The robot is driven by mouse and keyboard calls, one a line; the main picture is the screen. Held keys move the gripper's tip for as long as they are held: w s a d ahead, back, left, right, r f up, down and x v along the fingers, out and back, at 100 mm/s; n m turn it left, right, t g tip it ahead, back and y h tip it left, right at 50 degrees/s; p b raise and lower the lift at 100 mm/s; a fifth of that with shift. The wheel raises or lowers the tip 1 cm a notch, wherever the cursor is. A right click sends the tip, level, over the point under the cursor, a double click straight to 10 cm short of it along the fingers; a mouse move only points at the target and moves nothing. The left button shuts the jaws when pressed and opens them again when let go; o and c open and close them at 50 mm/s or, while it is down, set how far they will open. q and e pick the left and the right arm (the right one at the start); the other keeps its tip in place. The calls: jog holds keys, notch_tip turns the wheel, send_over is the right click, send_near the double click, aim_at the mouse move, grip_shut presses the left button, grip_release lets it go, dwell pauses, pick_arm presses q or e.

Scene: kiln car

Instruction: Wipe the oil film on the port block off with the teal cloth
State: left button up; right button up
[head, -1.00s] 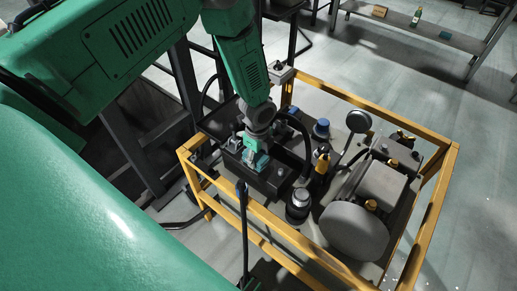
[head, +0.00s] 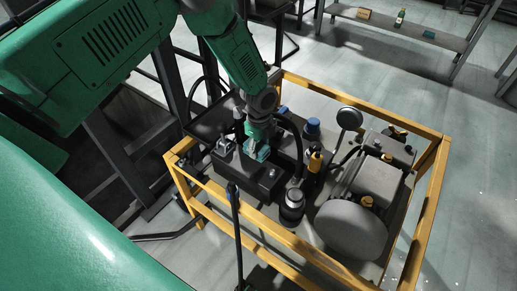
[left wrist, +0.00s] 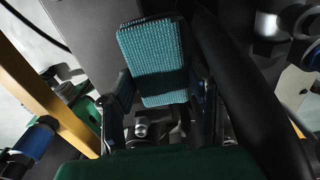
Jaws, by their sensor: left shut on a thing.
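The teal cloth (left wrist: 155,62) is a ribbed, folded pad in the left wrist view. My left gripper (left wrist: 160,95) is shut on it, with a finger at each side. In the head view my left gripper (head: 258,136) points down and holds the cloth (head: 257,151) at the top of the dark port block (head: 262,178). I cannot tell if the cloth touches the block. No oil film can be made out; the cloth and gripper hide part of the block's top. My right gripper is not in view.
A yellow frame (head: 283,236) surrounds the machine. A black hose (head: 294,135), a black and yellow fitting (head: 314,162), a dark cylinder (head: 291,207) and a round gauge (head: 349,118) stand close to the block. A bench (head: 400,27) is at the back.

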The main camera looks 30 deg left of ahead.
pick_arm(q)
notch_tip(320, 180, up, 7)
jog(key=p, duration=0.5)
jog(key=shift+p, duration=0.3)
jog(key=shift+r, duration=0.1)
dwell(0.4)
